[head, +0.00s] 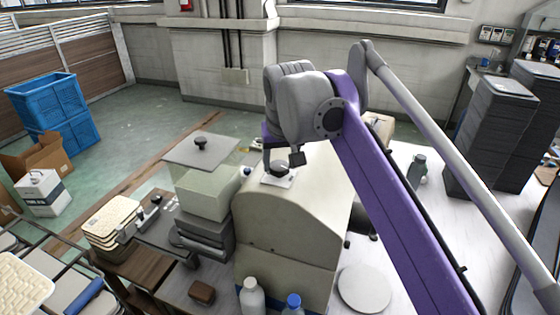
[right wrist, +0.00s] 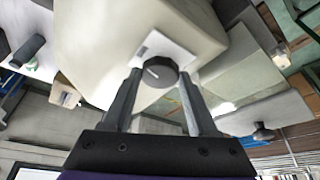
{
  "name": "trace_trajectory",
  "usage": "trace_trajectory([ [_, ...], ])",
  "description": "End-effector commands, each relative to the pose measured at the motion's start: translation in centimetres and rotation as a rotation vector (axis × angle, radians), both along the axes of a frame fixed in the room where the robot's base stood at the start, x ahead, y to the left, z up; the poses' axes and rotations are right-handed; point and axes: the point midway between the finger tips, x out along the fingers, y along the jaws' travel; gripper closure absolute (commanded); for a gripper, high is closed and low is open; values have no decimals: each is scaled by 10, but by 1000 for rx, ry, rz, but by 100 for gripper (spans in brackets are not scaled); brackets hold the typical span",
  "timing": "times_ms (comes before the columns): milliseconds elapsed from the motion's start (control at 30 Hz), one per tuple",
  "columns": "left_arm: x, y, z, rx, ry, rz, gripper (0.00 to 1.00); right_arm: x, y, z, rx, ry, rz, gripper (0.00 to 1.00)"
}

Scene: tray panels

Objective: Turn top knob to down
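A black round knob (head: 279,170) sits on a small white plate (head: 268,180) on top of the cream rounded housing (head: 290,215). In the right wrist view the knob (right wrist: 160,72) shows a short pale mark on its face, and the plate (right wrist: 166,45) lies behind it. My right gripper (head: 297,157) is close above the knob in the head view, with its fingers partly hidden by the wrist. In the right wrist view its two fingers (right wrist: 159,80) are apart, one on each side of the knob; I cannot tell whether they touch it. My left gripper is out of view.
Another black knob (head: 201,143) stands on a grey panel (head: 197,154) to the left. Bottles (head: 252,295) stand in front of the housing, and a round white disc (head: 364,289) lies to its right. Dark stacked trays (head: 496,130) stand at the right.

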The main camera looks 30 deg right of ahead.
Motion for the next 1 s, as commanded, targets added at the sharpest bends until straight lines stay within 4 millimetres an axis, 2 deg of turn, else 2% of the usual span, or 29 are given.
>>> trace_trajectory([
  [33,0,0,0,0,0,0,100,0,0,0,0,0,0,64],
  [200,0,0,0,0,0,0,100,0,0,0,0,1,0,94],
  [233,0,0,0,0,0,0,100,0,0,0,0,1,0,97],
  [367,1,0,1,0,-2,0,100,0,-1,0,0,1,22,97],
  [700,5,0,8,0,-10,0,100,-1,-3,0,1,2,248,97],
  [1000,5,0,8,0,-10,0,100,-1,-3,0,-1,1,281,97],
])
